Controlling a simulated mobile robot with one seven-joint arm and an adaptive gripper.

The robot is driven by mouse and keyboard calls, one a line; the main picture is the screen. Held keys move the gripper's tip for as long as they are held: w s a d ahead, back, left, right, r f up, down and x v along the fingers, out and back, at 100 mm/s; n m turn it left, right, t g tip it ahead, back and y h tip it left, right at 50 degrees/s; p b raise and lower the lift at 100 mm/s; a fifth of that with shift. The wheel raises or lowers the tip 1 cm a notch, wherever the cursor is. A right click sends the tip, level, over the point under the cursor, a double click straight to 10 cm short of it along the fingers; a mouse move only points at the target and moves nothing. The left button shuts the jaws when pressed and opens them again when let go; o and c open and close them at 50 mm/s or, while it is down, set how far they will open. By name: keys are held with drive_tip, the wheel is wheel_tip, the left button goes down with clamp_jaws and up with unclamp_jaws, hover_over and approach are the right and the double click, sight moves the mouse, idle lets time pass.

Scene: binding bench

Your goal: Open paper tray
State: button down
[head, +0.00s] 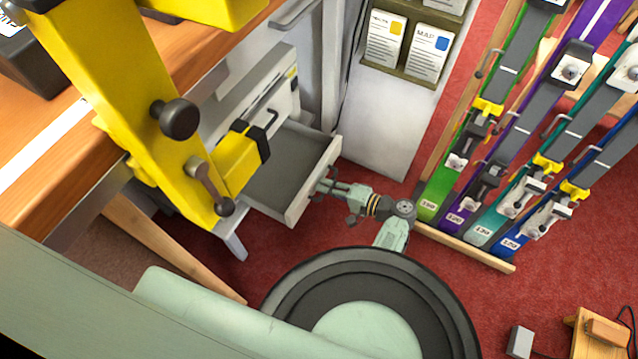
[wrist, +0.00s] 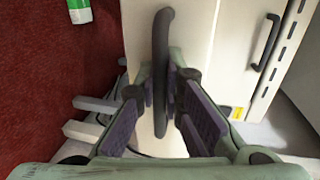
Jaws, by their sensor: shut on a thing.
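The paper tray (head: 290,170) is a pale grey drawer in the cabinet under the wooden bench. It stands pulled out, and its grey inside looks empty where I can see it. My gripper (head: 322,185) is at the tray's front face, reaching in from the right. In the wrist view my gripper (wrist: 168,88) has its two padded fingers on either side of the dark upright handle (wrist: 162,45) and is shut on it. The pale tray front (wrist: 200,25) lies just behind the handle. The tray's left rear part is hidden behind the yellow frame in the head view.
A second handle (wrist: 267,42) is on a neighbouring pale front.

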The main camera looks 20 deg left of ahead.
drive_tip(key=c, duration=2)
unclamp_jaws()
drive_tip(key=shift+o, duration=0.2)
drive_tip(key=shift+d, duration=0.1)
drive_tip(key=v, duration=1.2)
